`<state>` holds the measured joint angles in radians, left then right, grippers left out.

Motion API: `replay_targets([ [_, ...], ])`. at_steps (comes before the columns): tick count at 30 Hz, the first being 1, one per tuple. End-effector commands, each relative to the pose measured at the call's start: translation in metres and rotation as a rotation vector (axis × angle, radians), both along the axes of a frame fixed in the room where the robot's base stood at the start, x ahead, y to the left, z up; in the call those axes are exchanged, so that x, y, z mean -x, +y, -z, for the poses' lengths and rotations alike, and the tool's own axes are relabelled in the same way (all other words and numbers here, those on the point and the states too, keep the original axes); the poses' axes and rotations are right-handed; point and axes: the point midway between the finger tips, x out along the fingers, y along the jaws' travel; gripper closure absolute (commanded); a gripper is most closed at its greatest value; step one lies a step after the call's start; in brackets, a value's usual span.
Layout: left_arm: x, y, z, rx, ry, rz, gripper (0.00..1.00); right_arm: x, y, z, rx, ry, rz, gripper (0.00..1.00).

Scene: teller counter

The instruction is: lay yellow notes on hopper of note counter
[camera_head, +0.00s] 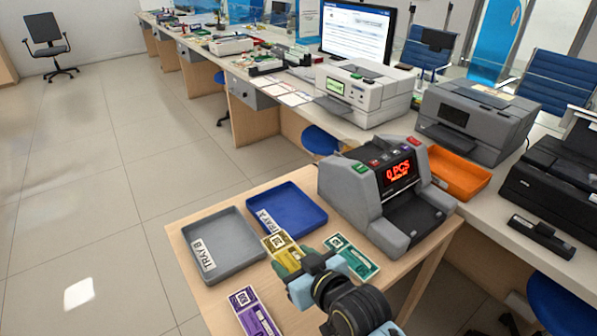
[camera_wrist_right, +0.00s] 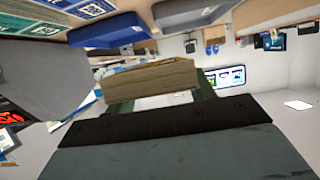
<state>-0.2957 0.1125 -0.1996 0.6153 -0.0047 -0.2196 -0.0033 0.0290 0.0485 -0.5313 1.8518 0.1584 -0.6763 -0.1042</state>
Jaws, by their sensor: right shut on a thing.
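In the right wrist view the yellow bundle (camera_wrist_right: 152,78) shows edge-on beyond the dark finger pad (camera_wrist_right: 170,125). The grey note counter (camera_head: 350,196) stands to the right and behind, its red display reading 0 PCS. Its dark front slope is empty. My left gripper is not in view.
Grey tray B (camera_head: 226,244) and blue tray A (camera_head: 287,209) are empty, left of the counter. A green bundle (camera_head: 352,257) lies right of my gripper, a purple bundle (camera_head: 252,312) in front. An orange tray (camera_head: 461,176) sits behind the counter.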

Motion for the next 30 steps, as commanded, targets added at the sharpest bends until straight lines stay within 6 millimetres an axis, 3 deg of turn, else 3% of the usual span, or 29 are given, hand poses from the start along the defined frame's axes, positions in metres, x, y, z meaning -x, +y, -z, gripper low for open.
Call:
replay_targets([
  [5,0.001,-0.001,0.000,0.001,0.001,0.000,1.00,-0.004,-0.045,-0.026,-0.007,-0.002,0.125,0.72],
  [12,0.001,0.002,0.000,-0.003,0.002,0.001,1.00,0.006,-0.150,-0.072,-0.003,0.001,0.416,0.72],
  [16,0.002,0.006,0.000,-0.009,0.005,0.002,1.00,0.017,-0.190,-0.088,-0.001,0.000,0.535,0.72],
  [21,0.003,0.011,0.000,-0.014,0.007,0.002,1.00,0.026,-0.215,-0.097,0.000,0.001,0.609,0.72],
  [30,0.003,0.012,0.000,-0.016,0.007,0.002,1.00,0.026,-0.217,-0.099,0.002,-0.002,0.616,0.72],
])
